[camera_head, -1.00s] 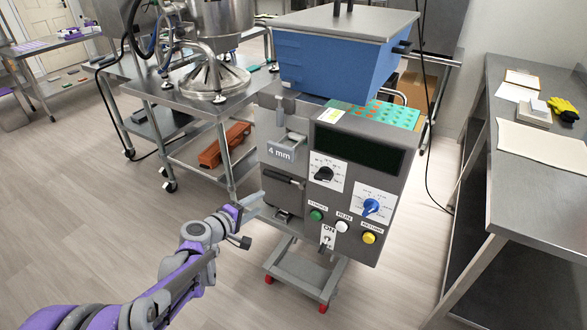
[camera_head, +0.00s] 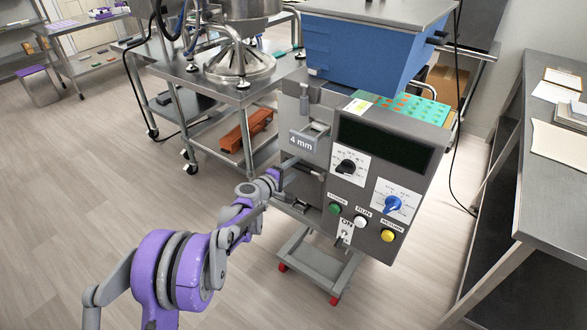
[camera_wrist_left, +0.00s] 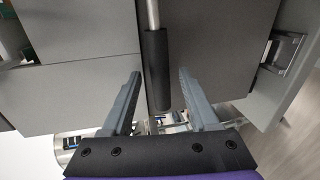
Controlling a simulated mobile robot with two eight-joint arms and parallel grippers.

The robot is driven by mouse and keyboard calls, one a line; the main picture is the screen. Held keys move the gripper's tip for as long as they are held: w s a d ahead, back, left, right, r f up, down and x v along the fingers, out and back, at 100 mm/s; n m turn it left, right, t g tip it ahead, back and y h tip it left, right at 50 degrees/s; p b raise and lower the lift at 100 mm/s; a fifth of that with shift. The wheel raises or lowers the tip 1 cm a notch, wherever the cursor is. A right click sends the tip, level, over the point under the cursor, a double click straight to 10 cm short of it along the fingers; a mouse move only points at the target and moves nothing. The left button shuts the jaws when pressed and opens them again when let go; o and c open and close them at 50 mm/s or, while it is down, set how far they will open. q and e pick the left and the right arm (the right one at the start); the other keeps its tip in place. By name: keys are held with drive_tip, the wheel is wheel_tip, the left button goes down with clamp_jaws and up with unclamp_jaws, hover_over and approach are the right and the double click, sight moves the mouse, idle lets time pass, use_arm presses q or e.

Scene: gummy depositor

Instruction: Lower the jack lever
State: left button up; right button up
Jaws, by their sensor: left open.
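The depositor (camera_head: 345,190) is a grey machine on a wheeled base, with a blue hopper (camera_head: 365,50) on top. In the left wrist view, a metal rod with a black grip (camera_wrist_left: 156,60), which looks like the jack lever, hangs straight down in front of the grey panels. My left gripper (camera_head: 287,166) is at the machine's front left side, below the "4 mm" label. In the left wrist view its two fingers (camera_wrist_left: 159,76) are open, one on each side of the black grip, with gaps showing. In the head view my gripper and arm hide the lever area. My right gripper is not visible.
Knobs, coloured buttons and a toggle switch (camera_head: 345,236) are on the front panel, right of my gripper. A steel cart (camera_head: 240,95) stands behind left. A steel table (camera_head: 540,200) is at the right. The floor at left is clear.

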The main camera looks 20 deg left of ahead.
use_arm(q)
drive_tip(key=shift+w, duration=0.15)
clamp_jaws()
idle(1.4)
